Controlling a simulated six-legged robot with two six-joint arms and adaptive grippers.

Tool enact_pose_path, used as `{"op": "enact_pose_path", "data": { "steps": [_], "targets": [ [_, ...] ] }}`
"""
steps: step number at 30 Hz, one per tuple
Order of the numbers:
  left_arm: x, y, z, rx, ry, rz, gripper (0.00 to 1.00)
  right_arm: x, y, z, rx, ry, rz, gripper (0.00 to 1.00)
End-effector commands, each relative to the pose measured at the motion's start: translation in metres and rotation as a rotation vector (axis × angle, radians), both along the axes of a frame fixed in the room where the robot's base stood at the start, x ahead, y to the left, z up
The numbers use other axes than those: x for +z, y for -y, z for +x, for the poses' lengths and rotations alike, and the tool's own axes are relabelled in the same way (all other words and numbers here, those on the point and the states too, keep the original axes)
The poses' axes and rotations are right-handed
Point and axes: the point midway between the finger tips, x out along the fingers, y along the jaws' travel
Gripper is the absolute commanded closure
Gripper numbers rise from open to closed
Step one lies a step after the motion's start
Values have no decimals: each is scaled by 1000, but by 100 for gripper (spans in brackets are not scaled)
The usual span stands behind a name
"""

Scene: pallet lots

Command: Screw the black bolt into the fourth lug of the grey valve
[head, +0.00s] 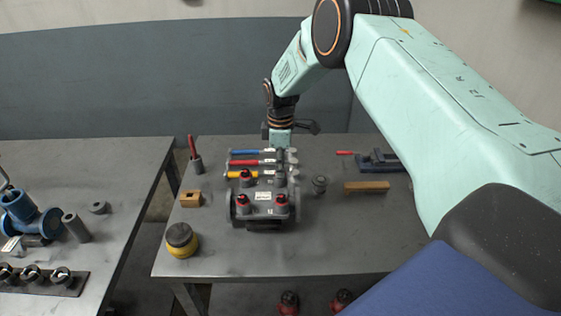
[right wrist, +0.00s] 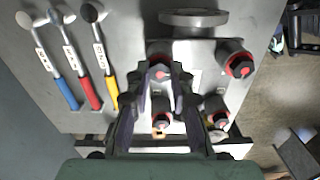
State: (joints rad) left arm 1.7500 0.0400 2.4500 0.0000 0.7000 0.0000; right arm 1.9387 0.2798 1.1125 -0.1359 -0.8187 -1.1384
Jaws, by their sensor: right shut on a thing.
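The grey valve (head: 262,212) sits on the middle table, with red-ringed lugs on its top; it also shows in the right wrist view (right wrist: 190,82). My right gripper (head: 281,153) is directly above the back right lug (head: 280,180). In the right wrist view my right gripper (right wrist: 160,75) is shut on the black bolt, which is mostly hidden between the fingers. The bolt appears upright at the lug; I cannot tell how deep it is. The other lugs hold dark bolts, such as the front right one (head: 281,204). My left gripper is out of view.
Blue, red and yellow-handled tools (right wrist: 80,92) lie behind the valve. A yellow and black round container (head: 181,241) and a wooden block (head: 190,200) stand left. A wooden bar (head: 366,187) and a blue vise (head: 380,162) lie right. The front of the table is clear.

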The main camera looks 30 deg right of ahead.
Motion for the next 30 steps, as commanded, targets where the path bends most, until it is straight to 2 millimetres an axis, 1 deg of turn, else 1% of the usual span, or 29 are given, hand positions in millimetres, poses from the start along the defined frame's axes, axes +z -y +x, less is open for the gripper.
{"op": "enact_pose_path", "data": {
  "steps": [1, 9, 30],
  "targets": [
    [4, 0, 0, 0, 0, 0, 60, 1, 0, 0, -52, -1, -1, 100],
    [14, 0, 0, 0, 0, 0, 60, 1, 0, 0, -366, 0, -2, 100],
    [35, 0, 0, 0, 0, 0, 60, 1, 0, 0, -1184, 0, -2, 100]
  ]
}}
